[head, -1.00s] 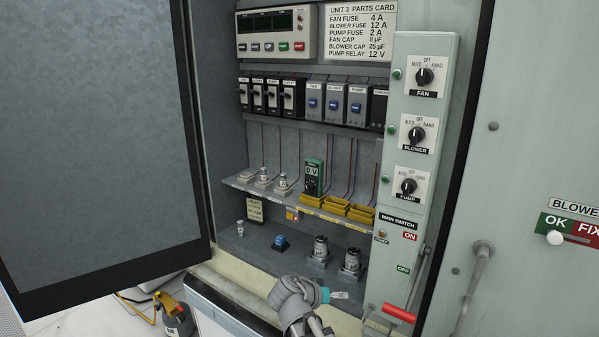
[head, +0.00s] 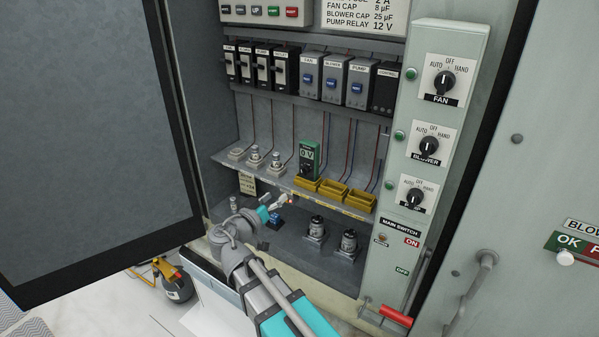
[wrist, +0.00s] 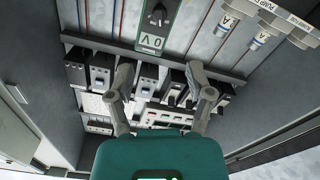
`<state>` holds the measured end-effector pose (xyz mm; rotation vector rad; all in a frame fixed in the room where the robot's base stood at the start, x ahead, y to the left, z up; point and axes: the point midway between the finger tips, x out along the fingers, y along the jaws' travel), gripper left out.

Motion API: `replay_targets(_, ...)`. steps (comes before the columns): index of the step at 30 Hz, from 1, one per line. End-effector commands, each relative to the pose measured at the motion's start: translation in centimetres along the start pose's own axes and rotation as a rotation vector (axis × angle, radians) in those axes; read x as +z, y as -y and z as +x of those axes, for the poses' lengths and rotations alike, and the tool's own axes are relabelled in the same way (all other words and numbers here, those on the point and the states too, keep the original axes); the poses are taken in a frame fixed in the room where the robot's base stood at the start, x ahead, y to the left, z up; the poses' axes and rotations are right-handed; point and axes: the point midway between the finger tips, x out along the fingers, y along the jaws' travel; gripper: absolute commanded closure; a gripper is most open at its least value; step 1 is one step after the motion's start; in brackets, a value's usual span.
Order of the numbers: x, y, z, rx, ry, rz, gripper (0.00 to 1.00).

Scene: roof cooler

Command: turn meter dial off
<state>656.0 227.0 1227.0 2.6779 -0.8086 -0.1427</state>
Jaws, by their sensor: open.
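The meter (head: 309,157) is a green box standing upright on the shelf, with "0 V" on its display. Its dark dial sits below the display. In the wrist view the meter (wrist: 151,42) appears upside down at the top centre, with its dial (wrist: 158,14) near the top edge. My gripper (head: 284,200) is in front of and below the meter, slightly left, apart from it. In the wrist view my gripper (wrist: 160,70) has its two fingers spread, with nothing between them, and the meter shows beyond the tips.
Yellow bins (head: 333,190) stand right of the meter along the shelf (head: 225,160). Small fuses (head: 276,160) stand to its left. Capacitors (head: 349,242) stand on the cabinet floor. A switch panel (head: 445,120) borders the right, an open door (head: 90,130) the left.

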Motion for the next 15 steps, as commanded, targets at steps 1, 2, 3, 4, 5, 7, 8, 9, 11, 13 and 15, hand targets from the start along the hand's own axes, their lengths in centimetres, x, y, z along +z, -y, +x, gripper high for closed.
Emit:
replay_targets(1,0.0,0.0,0.0,0.000,0.000,0.000,0.32)
replay_targets(2,0.0,0.0,0.0,0.000,0.001,0.000,0.32)
replay_targets(3,0.0,0.0,0.0,0.000,0.001,0.000,0.32)
replay_targets(4,0.0,0.0,0.1,0.000,0.001,0.000,0.32)
replay_targets(5,0.0,0.0,0.1,0.000,0.001,0.000,0.32)
replay_targets(7,0.0,0.0,0.4,0.000,0.001,-0.001,0.32)
replay_targets(8,0.0,0.0,0.5,0.001,0.002,-0.001,0.32)
replay_targets(9,0.0,0.0,0.7,0.001,0.002,-0.001,0.32)
replay_targets(11,0.0,0.1,1.1,0.001,0.002,-0.001,0.32)
replay_targets(13,0.0,0.1,1.6,0.001,0.002,-0.001,0.32)
replay_targets(15,0.0,0.1,2.3,0.001,0.002,-0.001,0.32)
